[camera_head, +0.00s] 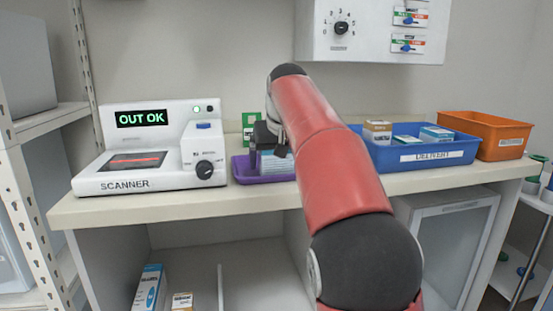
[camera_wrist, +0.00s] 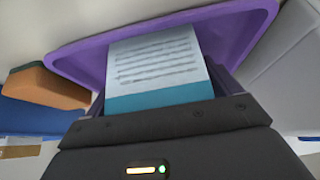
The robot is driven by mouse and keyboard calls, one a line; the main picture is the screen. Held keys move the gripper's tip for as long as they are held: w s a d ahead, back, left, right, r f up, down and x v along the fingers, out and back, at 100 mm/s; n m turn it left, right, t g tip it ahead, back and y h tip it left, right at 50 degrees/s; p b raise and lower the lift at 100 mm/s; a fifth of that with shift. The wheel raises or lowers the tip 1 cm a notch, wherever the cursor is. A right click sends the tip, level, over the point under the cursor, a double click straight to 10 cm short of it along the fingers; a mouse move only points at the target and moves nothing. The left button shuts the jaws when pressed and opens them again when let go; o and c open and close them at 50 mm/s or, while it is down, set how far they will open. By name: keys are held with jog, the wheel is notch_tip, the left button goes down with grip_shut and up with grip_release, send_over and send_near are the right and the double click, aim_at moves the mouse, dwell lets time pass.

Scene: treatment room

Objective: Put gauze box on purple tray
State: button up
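A white box with printed lines and a teal band, which looks like the gauze box (camera_wrist: 160,72), is between the fingers of my gripper (camera_wrist: 165,90) in the wrist view. The fingers lie along both its sides and appear shut on it. In the head view the box (camera_head: 277,167) shows under my gripper (camera_head: 268,150), at the purple tray (camera_head: 246,173). The tray's rim (camera_wrist: 82,62) also spans the wrist view behind the box. My arm hides the tray's right part in the head view. I cannot tell whether the box touches the tray floor.
The scanner (camera_head: 150,165), reading "OUT OK", stands left of the tray. A blue delivery bin (camera_head: 430,155) with several boxes and an orange bin (camera_head: 497,135) stand to the right. A control panel (camera_head: 375,32) hangs above. Boxes (camera_head: 150,288) sit on the lower shelf.

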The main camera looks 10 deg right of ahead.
jog(key=shift+o, duration=0.4)
jog(key=shift+r, duration=0.1)
jog(key=shift+r, duration=0.3)
jog(key=p+v, duration=0.1)
jog(key=v, duration=1)
jog(key=s+d+f, duration=0.2)
jog(key=s+f, duration=0.1)
jog(key=s, duration=0.4)
jog(key=s+a+f, duration=0.1)
jog(key=s+f, duration=2.1)
jog(key=f, duration=0.4)
jog(key=shift+s+a+f, duration=0.35)
jog(key=shift+s, duration=0.05)
